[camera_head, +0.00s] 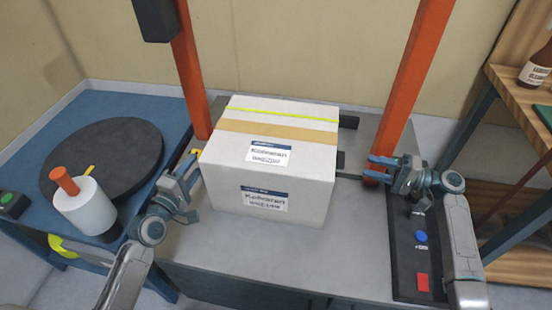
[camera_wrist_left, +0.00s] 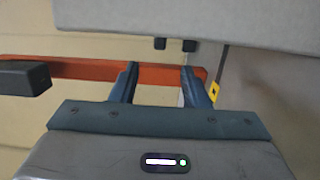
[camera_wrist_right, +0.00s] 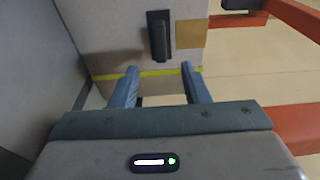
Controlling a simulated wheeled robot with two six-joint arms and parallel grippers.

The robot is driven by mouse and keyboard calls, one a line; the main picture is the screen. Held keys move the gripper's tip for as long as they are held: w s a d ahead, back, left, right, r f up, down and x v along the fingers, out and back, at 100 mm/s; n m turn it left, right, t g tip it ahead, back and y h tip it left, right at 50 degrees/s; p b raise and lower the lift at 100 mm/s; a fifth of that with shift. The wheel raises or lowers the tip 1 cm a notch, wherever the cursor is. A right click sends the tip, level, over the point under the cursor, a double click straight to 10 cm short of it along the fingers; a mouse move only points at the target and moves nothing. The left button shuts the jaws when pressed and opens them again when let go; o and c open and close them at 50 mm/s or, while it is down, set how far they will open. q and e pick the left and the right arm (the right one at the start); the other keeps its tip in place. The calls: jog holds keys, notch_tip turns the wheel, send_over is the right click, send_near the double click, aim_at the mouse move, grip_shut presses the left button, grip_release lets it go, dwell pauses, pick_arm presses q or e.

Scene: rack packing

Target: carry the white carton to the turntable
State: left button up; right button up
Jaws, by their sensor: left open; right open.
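The white carton (camera_head: 312,185) stands upright on the grey table, with tan tape, a yellow strap and printed labels. The turntable (camera_head: 125,145) is a dark round disc on a blue bench at the left. My left gripper (camera_head: 180,168) is open beside the carton's left side, with no visible grip on it. My right gripper (camera_head: 378,169) is open, apart from the carton's right side. In the right wrist view, the carton's side (camera_wrist_right: 110,35) carries a black handle (camera_wrist_right: 158,36), beyond my open fingers (camera_wrist_right: 160,85). The carton's far side is hidden.
Orange posts (camera_head: 413,75) rise behind the carton on both sides. A white roll with an orange handle (camera_head: 85,210) stands at the turntable's near edge. A dark panel with a blue button (camera_head: 421,237) lies at the right. The table (camera_head: 260,255) is clear in front.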

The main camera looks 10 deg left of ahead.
pick_arm(q)
jog(key=x, duration=0.8)
jog(key=shift+w, duration=0.2)
pick_arm(e)
jog(key=x, duration=0.8)
jog(key=shift+a, duration=0.25)
pick_arm(q)
jog(key=shift+c, duration=0.2)
pick_arm(e)
jog(key=shift+c, duration=0.2)
pick_arm(q)
grip_shut()
pick_arm(e)
grip_shut()
pick_arm(q)
jog(key=shift+r, duration=0.15)
pick_arm(e)
jog(key=shift+r, duration=0.2)
